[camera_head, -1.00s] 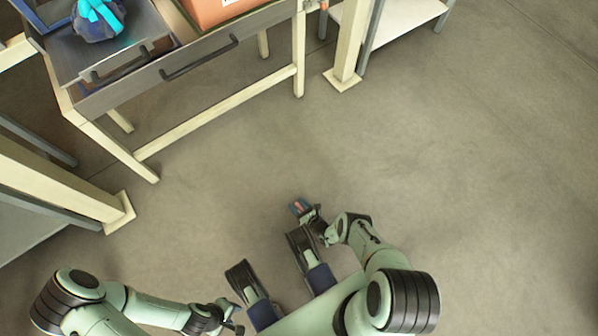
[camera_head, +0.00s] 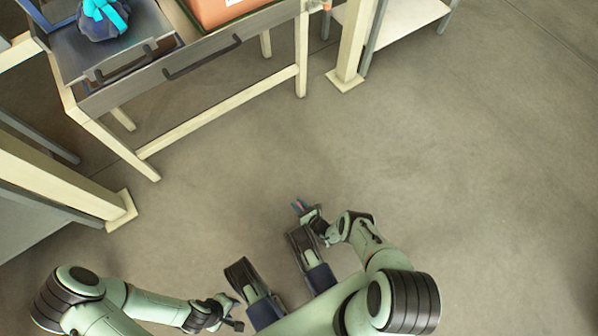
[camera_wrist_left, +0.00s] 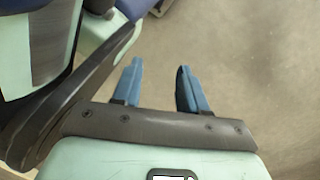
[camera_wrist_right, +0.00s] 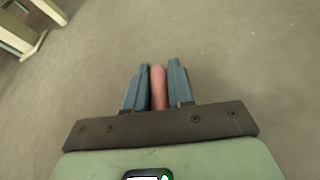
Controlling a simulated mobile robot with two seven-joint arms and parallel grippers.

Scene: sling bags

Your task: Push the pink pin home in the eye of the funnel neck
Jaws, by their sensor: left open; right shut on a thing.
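My right gripper (camera_wrist_right: 157,72) is shut on the pink pin (camera_wrist_right: 158,88), which stands between its two blue-grey fingers in the right wrist view. In the head view the right gripper (camera_head: 300,205) is held out over bare floor, far from the table. My left gripper (camera_wrist_left: 158,75) is open and empty over the floor, with a clear gap between its blue fingers; it also shows low in the head view (camera_head: 236,312). A dark blue bag (camera_head: 103,22) with a turquoise tie sits on the grey tray at the upper left. I cannot make out a funnel neck or an eye.
A table with cream legs (camera_head: 215,118) and a grey tray (camera_head: 70,62) stands at the upper left. An orange box (camera_head: 215,10) is on it. Cream posts stand at the left (camera_head: 60,185) and top (camera_head: 352,45). The floor (camera_head: 450,170) is clear in the middle and right.

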